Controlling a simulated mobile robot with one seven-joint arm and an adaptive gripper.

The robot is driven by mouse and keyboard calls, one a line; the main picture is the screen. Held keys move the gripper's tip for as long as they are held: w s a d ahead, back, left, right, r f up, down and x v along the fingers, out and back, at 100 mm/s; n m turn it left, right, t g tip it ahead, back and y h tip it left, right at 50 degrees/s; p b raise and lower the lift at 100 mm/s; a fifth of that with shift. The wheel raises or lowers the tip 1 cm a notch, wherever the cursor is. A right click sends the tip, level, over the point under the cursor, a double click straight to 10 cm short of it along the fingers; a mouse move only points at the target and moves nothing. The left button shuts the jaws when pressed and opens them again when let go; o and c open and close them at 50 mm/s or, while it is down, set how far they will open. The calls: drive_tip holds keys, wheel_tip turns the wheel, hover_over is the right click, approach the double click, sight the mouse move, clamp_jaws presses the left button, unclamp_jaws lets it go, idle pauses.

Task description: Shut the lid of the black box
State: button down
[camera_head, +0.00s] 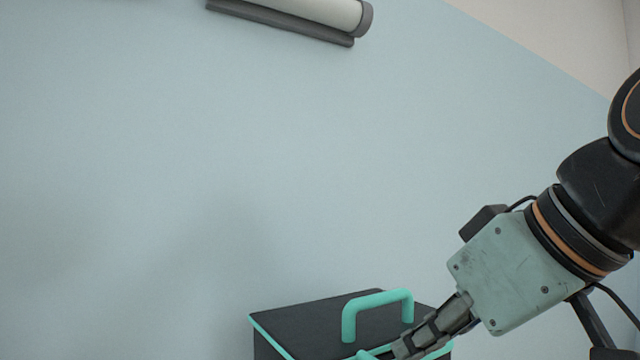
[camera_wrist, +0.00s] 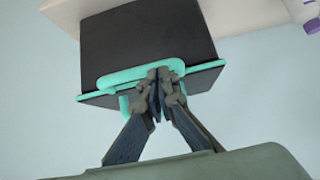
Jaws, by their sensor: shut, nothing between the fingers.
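The black box (camera_head: 265,346) stands at the bottom edge of the head view, partly cut off. Its dark lid (camera_head: 310,318) has teal edging and a raised teal handle (camera_head: 378,300). The lid lies over the box top and looks down or nearly down; I cannot tell whether a small gap remains. My gripper (camera_head: 402,348) is shut and empty at the box's front edge. In the wrist view the fingertips (camera_wrist: 160,76) are at a teal front bar (camera_wrist: 125,78) below the lid edge, close to or touching it. The box's dark front face (camera_wrist: 150,38) fills the upper middle there.
A pale table surface (camera_wrist: 240,16) shows around the box in the wrist view. A pale cylindrical fixture (camera_head: 310,12) is on the wall above. The wall area above the box is clear.

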drive_tip(key=shift+s+d+f+b, duration=0.15)
drive_tip(key=shift+f+b, duration=0.1)
drive_tip(key=shift+f, duration=0.3)
drive_tip(key=shift+s+a+f+b, duration=0.1)
drive_tip(key=shift+f+b, duration=0.15)
drive_tip(key=shift+f, duration=0.4)
wheel_tip(320, 180, up, 5)
drive_tip(key=w+p, duration=0.1)
drive_tip(key=p, duration=0.3)
drive_tip(key=s+d+f, duration=0.1)
drive_tip(key=s+d, duration=0.4)
drive_tip(key=s, duration=0.3)
drive_tip(key=w+d+f+m+g+h+p, duration=0.1)
drive_tip(key=w+f+m+h, duration=0.15)
drive_tip(key=f, duration=0.95)
drive_tip(key=w+d+f+m+g+h+p, duration=0.1)
drive_tip(key=f+m+h, duration=0.25)
drive_tip(key=f, duration=0.85)
wheel_tip(320, 180, up, 31)
drive_tip(key=p, duration=3)
drive_tip(key=shift+s+m+y+p, duration=0.25)
drive_tip(key=shift+m+y+p, duration=0.15)
